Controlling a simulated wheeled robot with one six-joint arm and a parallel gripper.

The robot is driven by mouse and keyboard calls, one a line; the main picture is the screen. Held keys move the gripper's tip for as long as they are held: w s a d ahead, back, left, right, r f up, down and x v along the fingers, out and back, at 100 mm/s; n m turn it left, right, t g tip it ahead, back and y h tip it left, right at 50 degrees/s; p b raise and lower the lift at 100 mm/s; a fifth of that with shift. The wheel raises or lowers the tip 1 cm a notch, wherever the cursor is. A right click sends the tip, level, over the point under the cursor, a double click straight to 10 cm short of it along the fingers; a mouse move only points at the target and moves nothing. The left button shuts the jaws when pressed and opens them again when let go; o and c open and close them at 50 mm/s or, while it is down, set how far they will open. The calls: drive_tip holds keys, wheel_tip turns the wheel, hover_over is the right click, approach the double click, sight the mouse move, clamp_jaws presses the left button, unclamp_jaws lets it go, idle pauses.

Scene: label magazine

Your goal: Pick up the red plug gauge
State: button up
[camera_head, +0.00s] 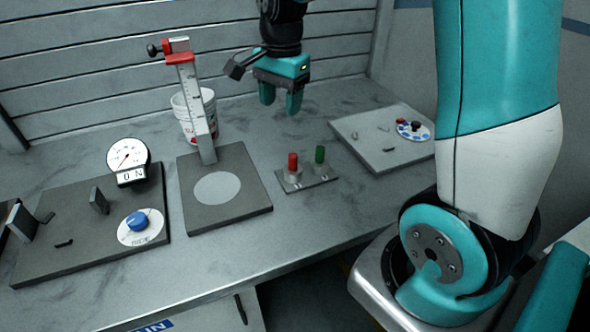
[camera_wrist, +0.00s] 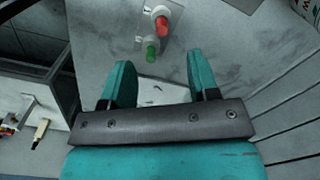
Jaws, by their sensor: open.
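The red plug gauge (camera_head: 292,161) stands upright in a light-coloured collar on a small grey base plate (camera_head: 318,182). A green plug (camera_head: 319,154) stands next to it on the right. In the wrist view the red plug gauge (camera_wrist: 161,24) and the green plug (camera_wrist: 151,52) show near the top, beyond the fingertips. My gripper (camera_head: 281,101) is open and empty, with teal fingers pointing down. It hangs above the table, behind the two plugs and apart from them. In the wrist view my gripper (camera_wrist: 159,75) has a clear gap between its fingers.
A height gauge with a red top (camera_head: 179,57) stands left on a dark plate (camera_head: 250,204), near a white cup (camera_head: 208,98). A plate with a dial (camera_head: 65,200) lies further left. A grey plate (camera_head: 362,122) lies right. A slatted wall (camera_head: 110,75) closes the back.

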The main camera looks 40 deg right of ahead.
sight(293, 155)
drive_tip(key=d+f+m, duration=0.1)
drive_tip(key=f, duration=0.3)
drive_tip(key=w+d+f+m+p, duration=0.1)
drive_tip(key=f, duration=0.3)
drive_tip(key=d+f+m+p, duration=0.1)
drive_tip(key=f, duration=0.4)
drive_tip(key=shift+w+d+h, duration=0.2)
drive_tip(key=shift+d+h, duration=0.1)
drive_tip(key=shift+d, duration=0.05)
drive_tip(key=shift+s+d+f+p, duration=0.1)
drive_tip(key=shift+f+p, duration=0.95)
drive_tip(key=shift+f, duration=1.85)
clamp_jaws()
